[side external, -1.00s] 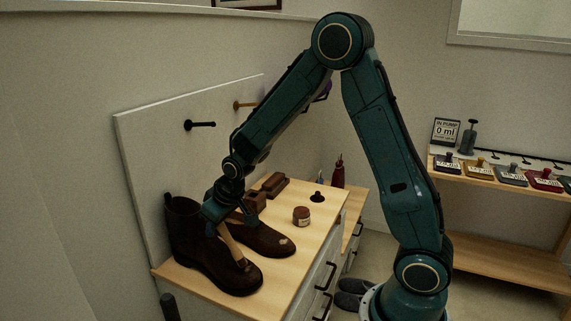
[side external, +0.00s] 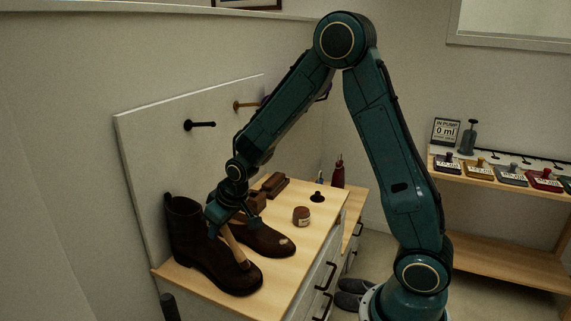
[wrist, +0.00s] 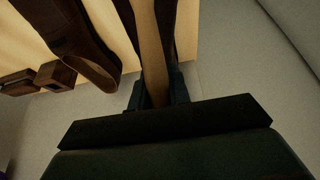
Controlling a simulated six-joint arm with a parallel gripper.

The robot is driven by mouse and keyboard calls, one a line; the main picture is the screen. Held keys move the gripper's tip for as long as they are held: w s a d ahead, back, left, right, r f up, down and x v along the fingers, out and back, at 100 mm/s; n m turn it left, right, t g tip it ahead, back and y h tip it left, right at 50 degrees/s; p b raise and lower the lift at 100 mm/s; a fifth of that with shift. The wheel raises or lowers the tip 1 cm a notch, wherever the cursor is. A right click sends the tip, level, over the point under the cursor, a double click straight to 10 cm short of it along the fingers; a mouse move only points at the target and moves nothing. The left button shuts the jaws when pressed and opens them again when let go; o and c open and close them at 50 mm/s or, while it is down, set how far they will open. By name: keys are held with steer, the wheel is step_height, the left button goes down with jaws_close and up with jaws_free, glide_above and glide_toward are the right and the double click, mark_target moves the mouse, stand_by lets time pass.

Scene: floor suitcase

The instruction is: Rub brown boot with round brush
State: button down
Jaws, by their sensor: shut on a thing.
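A dark brown ankle boot (side external: 188,248) stands at the front left of the wooden bench top, its toe toward the lower right. My gripper (side external: 218,224) is above its instep, shut on the pale wooden handle of the round brush (side external: 233,245). The handle slants down to the boot's toe. The dark brush head is hard to make out there and appears to touch the toe. In the wrist view, the brush handle (wrist: 150,55) runs between my gripper's fingers (wrist: 157,92). A second brown boot or shoe (side external: 262,242) with a pale toe spot stands just behind.
A small jar (side external: 301,216), a dark knobbed item (side external: 317,197) and brown block-like brushes (side external: 275,184) stand farther back on the bench (side external: 300,245). A pegboard panel (side external: 150,150) with pegs rises behind the boots. The bench's right front area is clear.

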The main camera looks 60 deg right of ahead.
mark_target(230, 233)
steer(key=shift+s+f, duration=0.2)
steer(key=shift+s, duration=0.35)
steer(key=shift+s, duration=1.35)
steer(key=shift+w, duration=0.15)
steer(key=shift+w+r, duration=0.1)
steer(key=shift+w, duration=1.35)
